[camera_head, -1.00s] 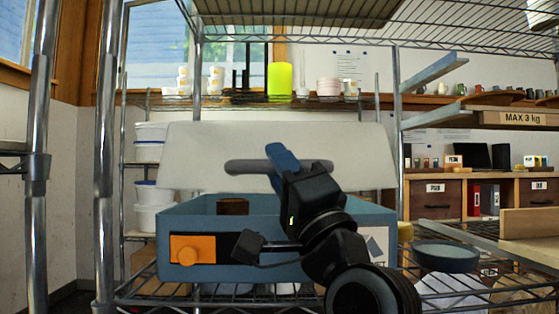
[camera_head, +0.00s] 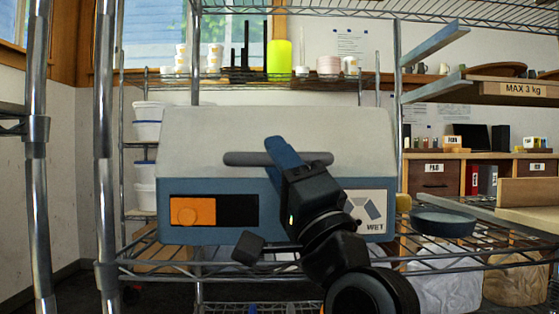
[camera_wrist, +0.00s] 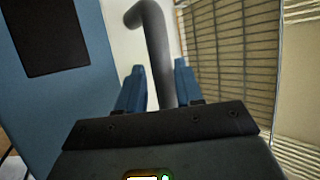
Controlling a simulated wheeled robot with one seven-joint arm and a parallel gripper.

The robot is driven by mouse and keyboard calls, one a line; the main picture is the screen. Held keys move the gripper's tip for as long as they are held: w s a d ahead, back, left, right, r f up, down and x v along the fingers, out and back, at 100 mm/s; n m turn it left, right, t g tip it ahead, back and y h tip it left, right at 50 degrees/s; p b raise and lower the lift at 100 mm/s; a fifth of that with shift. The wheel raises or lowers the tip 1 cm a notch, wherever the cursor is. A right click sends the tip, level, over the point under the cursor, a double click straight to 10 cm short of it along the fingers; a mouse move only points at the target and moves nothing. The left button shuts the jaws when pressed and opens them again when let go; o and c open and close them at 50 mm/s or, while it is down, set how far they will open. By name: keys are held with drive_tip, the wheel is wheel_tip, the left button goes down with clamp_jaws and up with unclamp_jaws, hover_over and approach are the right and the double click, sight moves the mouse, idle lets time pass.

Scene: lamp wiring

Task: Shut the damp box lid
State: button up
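The damp box (camera_head: 330,191) is blue, with an orange latch block on its front, and stands on the wire shelf. Its pale grey lid (camera_head: 280,128) meets the top of the box front, and the inside is hidden. I cannot tell whether a small gap is left. The dark grey bar handle (camera_head: 240,158) runs across the lower part of the lid. My gripper (camera_head: 276,150) is at the middle of the handle.
Metal rack posts (camera_head: 106,150) stand on the left. A round dark dish (camera_head: 443,222) sits right of the box. A shelf above and behind holds cups and a yellow-green cylinder (camera_head: 279,60). White tubs (camera_head: 148,122) stand behind on the left.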

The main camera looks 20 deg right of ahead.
drive_tip(key=shift+w+f, duration=0.1)
drive_tip(key=shift+f, duration=0.15)
drive_tip(key=p+v, duration=0.1)
drive_tip(key=v, duration=0.6)
drive_tip(key=shift+s, duration=0.4)
drive_tip(key=s+d+f+n+g+h, duration=0.1)
drive_tip(key=s+d+f+n+g, duration=0.4)
drive_tip(key=f, duration=0.7)
drive_tip(key=s+d+f+n+h, duration=0.1)
drive_tip(key=s+f+n+h, duration=0.1)
drive_tip(key=s+f, duration=0.75)
drive_tip(key=s+f+n+g+h, duration=0.1)
drive_tip(key=s+f+n+g, duration=0.2)
drive_tip(key=s+f, duration=0.55)
drive_tip(key=s+f+n+g+h, duration=0.15)
drive_tip(key=s+f, duration=0.25)
drive_tip(key=s, duration=0.9)
wheel_tip(320, 180, up, 29)
drive_tip(key=p, duration=2.9)
drive_tip(key=shift+a+n+g+y, duration=0.35)
drive_tip(key=shift+a, duration=0.15)
